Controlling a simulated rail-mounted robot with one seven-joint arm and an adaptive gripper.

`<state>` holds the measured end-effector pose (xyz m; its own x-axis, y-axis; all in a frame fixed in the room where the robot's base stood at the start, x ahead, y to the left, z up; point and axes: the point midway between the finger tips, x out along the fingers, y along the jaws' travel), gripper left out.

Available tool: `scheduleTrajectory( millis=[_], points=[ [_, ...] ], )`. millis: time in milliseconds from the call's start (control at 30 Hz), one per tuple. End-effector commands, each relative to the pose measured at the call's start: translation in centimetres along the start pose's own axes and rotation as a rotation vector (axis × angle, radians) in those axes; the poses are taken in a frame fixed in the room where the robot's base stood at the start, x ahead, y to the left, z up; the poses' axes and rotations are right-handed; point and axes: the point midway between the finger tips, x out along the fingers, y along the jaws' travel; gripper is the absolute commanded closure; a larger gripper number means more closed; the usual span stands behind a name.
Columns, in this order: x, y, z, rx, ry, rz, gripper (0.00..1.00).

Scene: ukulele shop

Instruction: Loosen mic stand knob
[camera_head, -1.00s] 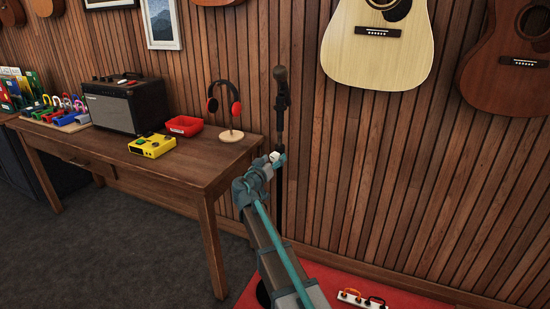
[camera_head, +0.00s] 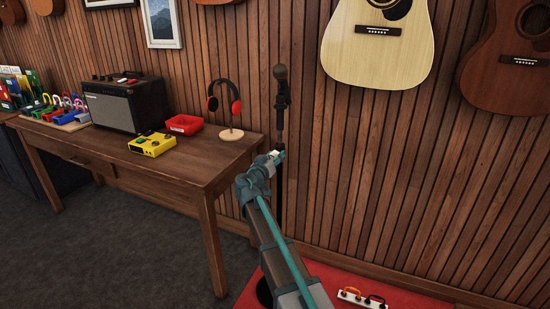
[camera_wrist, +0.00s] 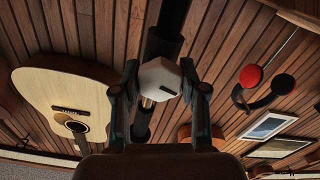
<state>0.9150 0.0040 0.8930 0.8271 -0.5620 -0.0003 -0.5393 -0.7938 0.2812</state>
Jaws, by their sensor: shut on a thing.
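The black mic stand (camera_head: 279,122) stands upright against the slatted wall, with a microphone (camera_head: 280,73) at its top. Its knob (camera_wrist: 160,78) is white and faceted with a dark slot-like mark, and sits on the side of the dark pole in the wrist view. A brassy bit shows beside the knob, perhaps its screw. My gripper (camera_wrist: 162,84) is shut on the knob, one finger on each side. In the head view my gripper (camera_head: 275,157) is at the pole about mid-height, small and partly hidden by my own wrist. The stand's lower part is hidden behind my arm.
A pale guitar (camera_head: 378,52) hangs right of the stand. A power strip (camera_head: 362,299) lies on the red mat.

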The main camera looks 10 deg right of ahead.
Motion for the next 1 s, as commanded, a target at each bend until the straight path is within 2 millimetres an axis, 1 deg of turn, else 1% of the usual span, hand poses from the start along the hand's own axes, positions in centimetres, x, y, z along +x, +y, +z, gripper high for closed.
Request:
scheduleTrajectory(
  millis=[100, 333, 467, 700, 733, 800, 867, 1000],
  points=[
    [-0.01, -0.06, 0.24, -0.069, 0.001, 0.001, 0.92],
    [-0.02, -0.02, 0.09, -0.232, 0.001, 0.001, 0.92],
    [-0.03, 0.0, 0.01, -0.263, 0.0, 0.0, 0.92],
    [-0.03, 0.01, -0.01, -0.262, 0.0, 0.0, 0.92],
    [-0.03, 0.01, -0.01, -0.262, 0.0, 0.0, 0.53],
    [-0.03, 0.01, -0.01, -0.262, 0.0, 0.0, 0.41],
    [-0.03, 0.01, 0.0, -0.262, 0.0, 0.0, 0.32],
    [-0.02, 0.0, 0.0, -0.261, 0.0, 0.0, 0.32]
  ],
)
